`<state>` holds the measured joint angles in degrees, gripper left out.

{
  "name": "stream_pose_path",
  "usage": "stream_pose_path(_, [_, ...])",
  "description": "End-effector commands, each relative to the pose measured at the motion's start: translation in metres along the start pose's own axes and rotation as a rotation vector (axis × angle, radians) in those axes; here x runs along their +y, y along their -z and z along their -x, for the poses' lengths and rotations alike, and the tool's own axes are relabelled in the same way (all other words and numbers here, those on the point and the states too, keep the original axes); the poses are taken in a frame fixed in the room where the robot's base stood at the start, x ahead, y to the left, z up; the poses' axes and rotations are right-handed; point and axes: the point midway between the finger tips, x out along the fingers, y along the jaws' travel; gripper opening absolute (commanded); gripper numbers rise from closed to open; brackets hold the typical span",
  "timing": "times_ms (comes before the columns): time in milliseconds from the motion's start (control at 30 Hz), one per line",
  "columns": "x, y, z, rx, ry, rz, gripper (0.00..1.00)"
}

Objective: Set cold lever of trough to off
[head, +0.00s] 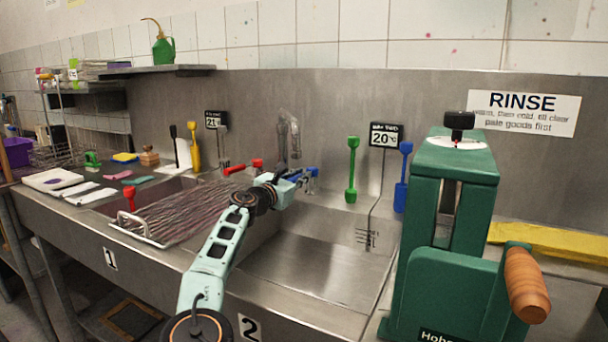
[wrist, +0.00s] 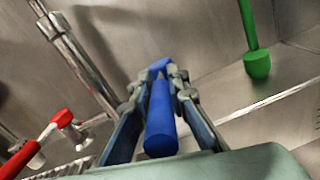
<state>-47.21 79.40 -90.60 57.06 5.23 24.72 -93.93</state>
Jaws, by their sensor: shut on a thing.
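The blue lever (wrist: 160,125), which appears to be the cold lever, lies between the two fingers of my gripper (wrist: 159,80) in the wrist view. The fingers are shut on it, one on each side, and its rounded end points back toward the camera. In the head view my gripper (head: 298,176) is at the tap above the steel trough (head: 305,270), and its fingers partly hide the blue lever. The red lever (wrist: 35,145) is to the left of my gripper in the wrist view, apart from it; it also shows in the head view (head: 236,169).
A green long-handled tool (head: 351,170) and a blue one (head: 402,178) are right of the tap, near a 20° display (head: 386,135). A green cranked machine (head: 450,230) stands at the right. The trough basin looks empty.

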Motion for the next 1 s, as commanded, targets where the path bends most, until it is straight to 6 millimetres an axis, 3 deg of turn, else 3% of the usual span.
stream_pose_path(367, [0.003, 0.001, 0.001, 0.000, -0.004, 0.000, 0.00])
stream_pose_path(400, [0.003, 0.000, 0.001, 0.000, -0.004, 0.000, 0.17])
stream_pose_path(567, [0.002, 0.000, 0.001, 0.000, -0.003, 0.000, 0.33])
stream_pose_path(867, [0.002, 0.000, 0.002, 0.000, -0.001, 0.000, 0.33])
stream_pose_path(1000, [0.002, 0.000, 0.011, 0.000, -0.001, -0.001, 0.33])
